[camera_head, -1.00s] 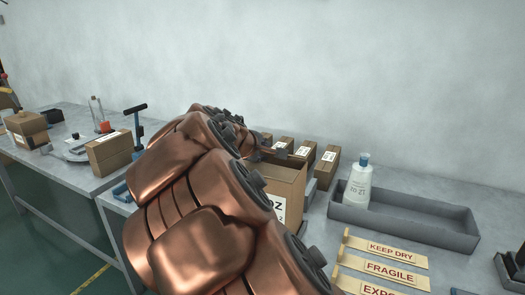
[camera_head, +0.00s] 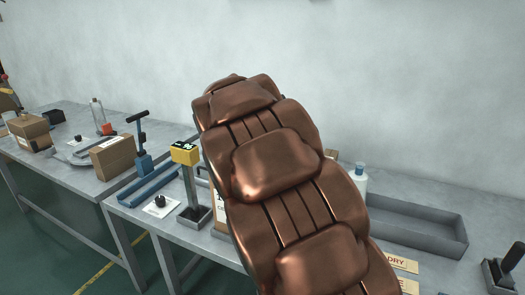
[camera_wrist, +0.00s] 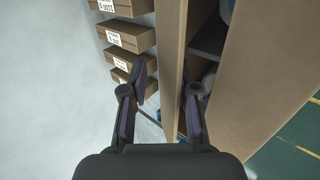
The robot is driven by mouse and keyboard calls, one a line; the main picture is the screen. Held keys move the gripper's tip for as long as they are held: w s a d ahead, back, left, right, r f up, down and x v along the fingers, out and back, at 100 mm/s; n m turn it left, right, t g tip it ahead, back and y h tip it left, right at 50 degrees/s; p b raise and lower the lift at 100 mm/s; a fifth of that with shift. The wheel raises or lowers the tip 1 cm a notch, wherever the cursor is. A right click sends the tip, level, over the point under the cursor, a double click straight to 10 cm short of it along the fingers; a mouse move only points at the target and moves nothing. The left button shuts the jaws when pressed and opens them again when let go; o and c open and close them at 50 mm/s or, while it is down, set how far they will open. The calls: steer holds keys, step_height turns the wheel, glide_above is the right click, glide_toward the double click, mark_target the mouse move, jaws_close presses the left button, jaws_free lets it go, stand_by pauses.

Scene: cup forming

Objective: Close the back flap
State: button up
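The cardboard box (camera_wrist: 262,75) stands open on the right of the wrist view, with its dark inside partly visible. In the head view my arm hides nearly all of it; only a labelled sliver (camera_head: 219,213) shows left of the arm. The back flap (camera_wrist: 169,50) appears as an upright brown strip at the box's left edge in the wrist view. My gripper (camera_wrist: 164,88) is open, one finger on each side of this strip in the picture. I cannot tell whether either finger touches it. My gripper is hidden in the head view.
Several small labelled boxes (camera_wrist: 131,36) stand in a row left of the flap. In the head view, a grey tray (camera_head: 430,228) with a white bottle (camera_head: 360,182) is at right. A yellow-headed device (camera_head: 185,154) stands left of my arm.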

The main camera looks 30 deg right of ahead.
steer(key=shift+w+d+r+g+y+p, duration=0.2)
steer(key=shift+r+g+y+p, duration=0.35)
steer(key=shift+p, duration=0.8)
steer(key=shift+w+d+r+g+y+p, duration=0.15)
steer(key=shift+g+y+p, duration=0.1)
steer(key=shift+y+p, duration=0.85)
steer(key=y+p, duration=0.1)
steer(key=p, duration=0.1)
steer(key=g+y+p, duration=0.1)
steer(key=p, duration=0.1)
steer(key=shift+w+d+f+g+p, duration=0.1)
steer(key=shift+d+g+p, duration=0.2)
steer(key=shift+d+p, duration=0.05)
steer(key=r+b, duration=0.1)
steer(key=r, duration=0.1)
steer(key=a+r+b, duration=0.1)
steer(key=r, duration=0.4)
steer(key=shift+s+a+r+b, duration=0.1)
steer(key=shift+s+a+b, duration=0.05)
steer(key=shift+s+b, duration=0.25)
steer(key=shift+s+a+r, duration=0.1)
steer(key=shift+a+r, duration=0.05)
steer(key=s+a+f+m+g+p, duration=0.1)
steer(key=s+a+f+m, duration=0.1)
steer(key=s+a, duration=0.7)
steer(key=s+a+f+m+g+y+p, duration=0.1)
steer(key=s+a+f+m+p, duration=0.1)
steer(key=s+a, duration=0.8)
steer(key=shift+s+a, duration=0.15)
steer(key=shift+s, duration=3)
